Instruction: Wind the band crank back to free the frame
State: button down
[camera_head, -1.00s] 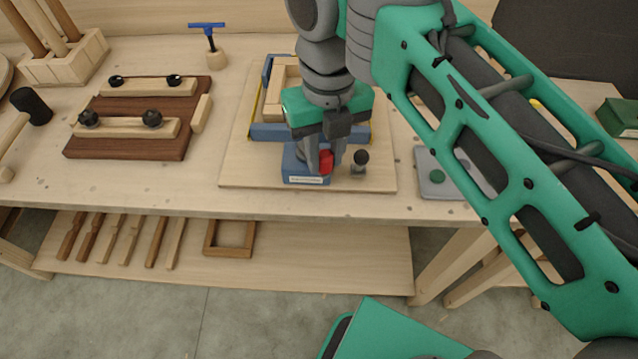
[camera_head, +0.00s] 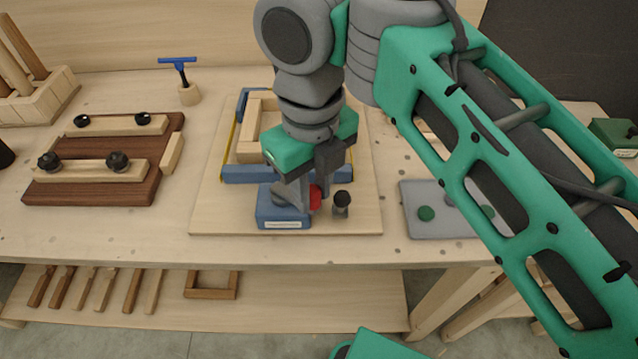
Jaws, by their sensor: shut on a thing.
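The light wooden frame (camera_head: 248,133) lies on a pale board, with blue pieces (camera_head: 242,174) and a yellow band (camera_head: 229,153) around it. My arm hides its right part. A blue block (camera_head: 283,216) with a white label stands in front of the frame. My gripper (camera_head: 303,200) points down over this block and is shut on the crank's red knob (camera_head: 316,197). The rest of the crank and the exact finger contact are hidden. A short dark-topped post (camera_head: 342,203) stands on the board, just right of the red knob.
A dark wooden board (camera_head: 90,188) with pale bars and black knobs lies left. A blue T-handled tool (camera_head: 179,70) stands behind it. A grey plate (camera_head: 437,222) with green discs lies right, partly under my arm. Bare bench lies between the boards.

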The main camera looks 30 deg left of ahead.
jog(key=shift+s+d+f, duration=0.1)
jog(key=shift+d+f, duration=0.05)
jog(key=shift+f, duration=0.15)
